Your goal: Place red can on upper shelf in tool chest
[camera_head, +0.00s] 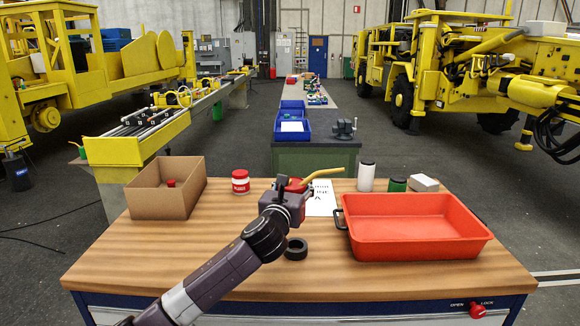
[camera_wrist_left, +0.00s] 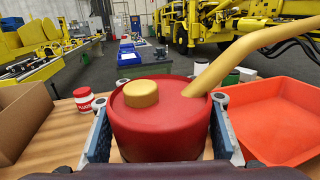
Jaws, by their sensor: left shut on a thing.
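The red can (camera_head: 294,186) is an oil can with a yellow cap and a long yellow spout. My left gripper (camera_head: 285,198) is shut on it above the middle of the wooden top, partly hiding it in the head view. In the left wrist view the can (camera_wrist_left: 158,130) sits upright between the two fingers (camera_wrist_left: 160,104), its spout pointing up and right. A wood-topped cabinet (camera_head: 150,262) with a blue front edge and a red OPEN/LOCK knob (camera_head: 477,311) is in front of me; its inside and any upper shelf are hidden. My right gripper is not in view.
The front left is clear.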

